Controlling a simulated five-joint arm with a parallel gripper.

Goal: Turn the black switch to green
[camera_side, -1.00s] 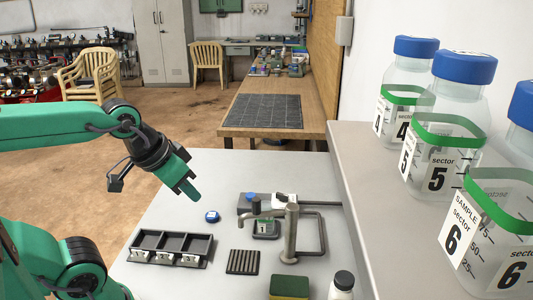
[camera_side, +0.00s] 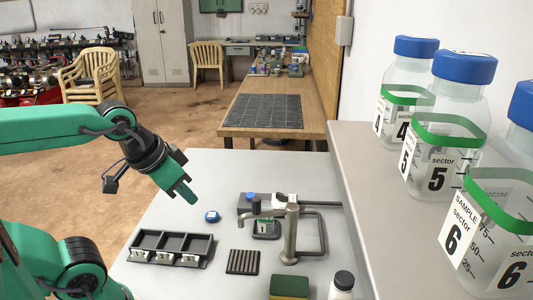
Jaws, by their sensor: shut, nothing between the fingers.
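The manifold (camera_side: 243,209) is a small grey and dark block at the back of the grey table, with a pipe running to the right. Small blue, black and white parts sit on it. A small black part (camera_side: 256,206) shows there, partly behind the tap spout. It looks like the black switch, but its setting is too small to read. My green gripper (camera_side: 190,197) is shut and empty. It points down to the right, above the table, left of the manifold and apart from it.
A metal tap (camera_side: 291,235) stands in front of the manifold, above a jar labelled 1 (camera_side: 264,230).

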